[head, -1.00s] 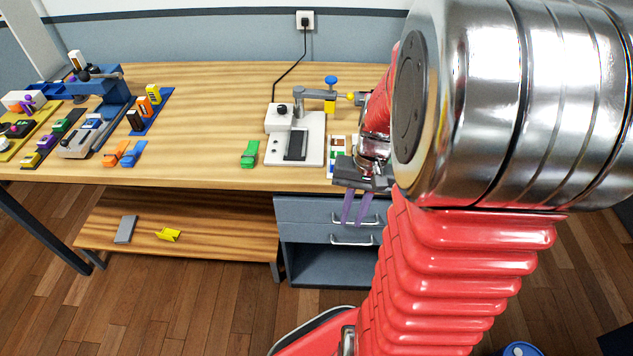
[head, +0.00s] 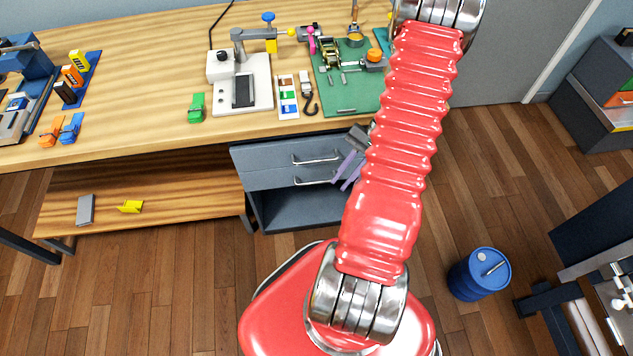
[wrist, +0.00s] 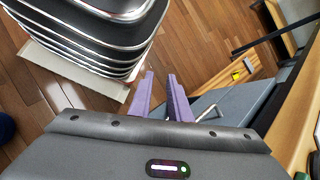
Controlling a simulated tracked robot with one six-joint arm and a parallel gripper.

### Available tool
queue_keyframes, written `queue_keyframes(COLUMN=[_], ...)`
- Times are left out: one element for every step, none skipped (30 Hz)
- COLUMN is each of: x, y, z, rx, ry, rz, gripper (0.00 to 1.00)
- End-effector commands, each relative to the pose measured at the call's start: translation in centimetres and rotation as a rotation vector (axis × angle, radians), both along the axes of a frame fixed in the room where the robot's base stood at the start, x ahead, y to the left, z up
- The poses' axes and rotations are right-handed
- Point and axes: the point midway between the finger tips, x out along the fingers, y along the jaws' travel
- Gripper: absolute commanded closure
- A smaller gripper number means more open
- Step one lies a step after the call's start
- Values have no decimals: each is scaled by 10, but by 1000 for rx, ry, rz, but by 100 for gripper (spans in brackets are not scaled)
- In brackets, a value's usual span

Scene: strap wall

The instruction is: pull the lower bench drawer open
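The grey drawer unit (head: 252,158) stands under the bench. The lower drawer (head: 268,182) has a silver bar handle (head: 311,181), with the upper drawer's handle (head: 315,159) just above it. Both drawers look shut. My gripper (head: 340,183) is at the right side of the unit, its purple fingers pointing down and left, close to the right end of the lower handle. In the wrist view the two fingers (wrist: 160,76) stand apart with nothing between them. A silver handle (wrist: 208,113) shows to their right, outside the gap; which drawer it belongs to is unclear.
The bench top (head: 150,90) overhangs the drawers. An open compartment (head: 300,208) lies below the lower drawer. A low wooden shelf (head: 165,205) is to the left. A blue drum (head: 478,274) stands on the floor at right. The floor before the drawers has some free room.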

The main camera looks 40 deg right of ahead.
Motion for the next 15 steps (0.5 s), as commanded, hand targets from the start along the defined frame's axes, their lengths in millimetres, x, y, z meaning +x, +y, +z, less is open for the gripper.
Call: queue_keyframes(x=[-4,-5,-7,-8,-9,-11,-12,-13,-14,-15,-16,-17,-18,-19,-20], y=[-3,-5,-7,-8,-10,-12,-13,-14,-16,-17,-18,-20,-21,-22,-24], z=[-12,-18,-25,-31,-36,-44,-50,-55,-63,-69,-74,-82,-88,-93,-101], rx=[30,46,68,83,99,119,133,149,169,183,197,215,230,243,259], ry=[-3,-6,-13,-18,-23,-31,-39,-45,-55,-64,-71,-85,-95,-105,-120], rz=[-31,-46,-67,-82,-99,-120,-135,-153,-173,-190,-206,-228,-243,-260,-281], gripper=[83,83,83,83,83,83,83,83,83,83,83,83,83,83,83])
